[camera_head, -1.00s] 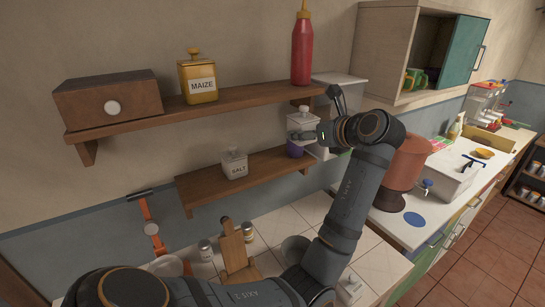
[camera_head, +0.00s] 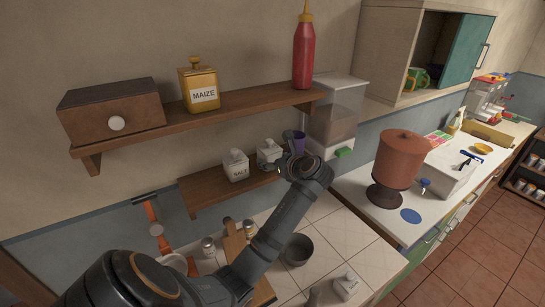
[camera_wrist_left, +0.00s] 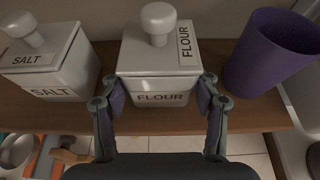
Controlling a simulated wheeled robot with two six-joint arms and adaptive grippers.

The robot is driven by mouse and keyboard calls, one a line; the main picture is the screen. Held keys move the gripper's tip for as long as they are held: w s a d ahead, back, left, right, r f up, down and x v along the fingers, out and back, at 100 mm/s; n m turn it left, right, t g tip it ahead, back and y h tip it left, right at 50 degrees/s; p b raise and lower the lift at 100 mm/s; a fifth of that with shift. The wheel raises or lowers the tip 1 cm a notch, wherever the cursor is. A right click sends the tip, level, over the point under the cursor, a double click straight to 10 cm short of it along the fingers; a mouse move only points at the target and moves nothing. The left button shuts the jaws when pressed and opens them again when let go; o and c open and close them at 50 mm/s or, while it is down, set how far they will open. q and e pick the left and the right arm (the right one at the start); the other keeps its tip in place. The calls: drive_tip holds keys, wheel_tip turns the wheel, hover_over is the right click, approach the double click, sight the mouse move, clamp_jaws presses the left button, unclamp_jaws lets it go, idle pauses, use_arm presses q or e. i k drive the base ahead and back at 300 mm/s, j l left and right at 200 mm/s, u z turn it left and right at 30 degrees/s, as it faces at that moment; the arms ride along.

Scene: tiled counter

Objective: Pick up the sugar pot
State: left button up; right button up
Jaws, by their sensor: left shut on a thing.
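My left gripper (camera_head: 283,168) is shut on a white lidded pot (camera_head: 269,152) at the lower shelf. In the left wrist view this pot (camera_wrist_left: 158,62) reads FLOUR, and the fingers (camera_wrist_left: 160,103) press on both its sides. It looks upright at shelf level; I cannot tell whether it bears on the shelf. No label reading SUGAR shows. Another white lidded pot (camera_head: 346,286) stands on the tiled counter at the bottom; its label is not readable. My right gripper is not in view.
The salt pot (camera_head: 236,166) is left of the flour pot, and a purple cup (camera_wrist_left: 272,52) is right of it on the lower shelf (camera_head: 205,189). A grey bowl (camera_head: 298,250) and a wooden board (camera_head: 235,243) are on the counter. A clear dispenser (camera_head: 335,118) stands right.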

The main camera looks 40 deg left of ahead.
sight(336, 286)
drive_tip(key=k+l, duration=0.1)
drive_tip(key=l, duration=0.35)
drive_tip(key=k+l, duration=0.15)
drive_tip(key=l, duration=0.35)
drive_tip(key=k+l, duration=0.1)
drive_tip(key=l, duration=0.35)
